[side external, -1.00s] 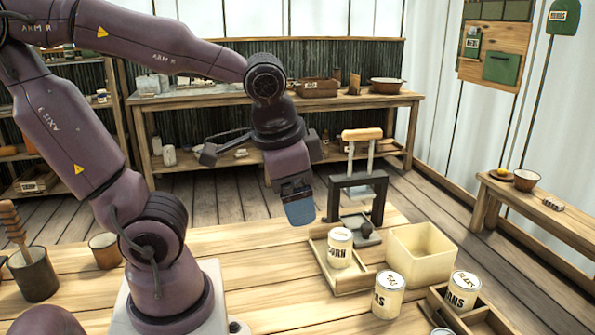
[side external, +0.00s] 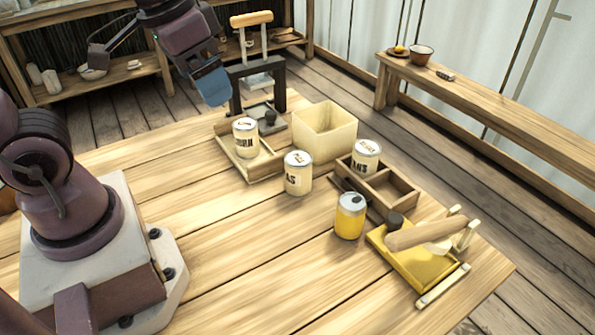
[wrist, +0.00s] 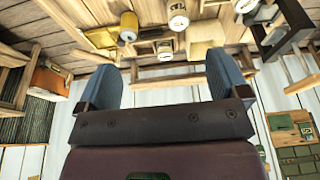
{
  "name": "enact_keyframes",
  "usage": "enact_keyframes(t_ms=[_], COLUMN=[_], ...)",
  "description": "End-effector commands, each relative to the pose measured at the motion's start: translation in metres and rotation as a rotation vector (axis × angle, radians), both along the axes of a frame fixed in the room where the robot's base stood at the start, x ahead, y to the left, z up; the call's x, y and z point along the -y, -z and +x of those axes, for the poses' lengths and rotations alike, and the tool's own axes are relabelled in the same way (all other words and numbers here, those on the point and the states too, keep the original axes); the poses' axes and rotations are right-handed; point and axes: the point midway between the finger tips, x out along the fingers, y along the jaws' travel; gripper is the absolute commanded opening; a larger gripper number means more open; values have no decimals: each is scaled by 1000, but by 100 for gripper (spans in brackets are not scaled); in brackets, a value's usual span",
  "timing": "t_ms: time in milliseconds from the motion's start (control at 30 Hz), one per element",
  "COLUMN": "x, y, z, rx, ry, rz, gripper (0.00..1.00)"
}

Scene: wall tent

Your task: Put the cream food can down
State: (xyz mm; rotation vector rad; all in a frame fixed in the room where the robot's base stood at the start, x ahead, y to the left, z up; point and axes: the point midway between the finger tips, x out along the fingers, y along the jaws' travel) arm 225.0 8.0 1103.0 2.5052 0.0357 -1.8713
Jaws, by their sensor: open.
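Three cream food cans with dark lettering show in the side view. One can (side external: 245,138) stands in a shallow wooden tray (side external: 264,171). One can (side external: 298,173) stands upright on the bare tabletop. One can (side external: 365,158) stands in a divided wooden box (side external: 402,196). Cream cans also show at the top of the wrist view (wrist: 178,17). My gripper (side external: 212,85) is raised beyond the tray, left of the lever press. Its blue fingers stand apart with nothing between them in the wrist view (wrist: 165,76).
A yellow can (side external: 350,216) stands near a yellow board with a wooden roller (side external: 425,233). An open cream box (side external: 325,133) sits behind the cans. A dark press (side external: 256,85) stands at the table's far edge. The table's left and front middle is clear.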

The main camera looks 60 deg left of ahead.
Motion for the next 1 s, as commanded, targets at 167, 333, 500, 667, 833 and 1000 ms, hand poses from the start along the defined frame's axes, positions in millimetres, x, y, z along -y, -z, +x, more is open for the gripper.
enact_keyframes(t_ms=[167, 333, 500, 667, 833, 1000], x=[-10, -22, -34, -42, -44, -44], y=[32, 73, 124, 155, 148, 152], z=[46, 91, 133, 167, 187, 187], rx=[-156, -263, -326, -310, -248, -240], ry=[132, 384, 727, 1094, 1364, 1480], rz=[28, 53, 71, 111, 189, 206], gripper=[93, 93, 93, 93, 93, 93])
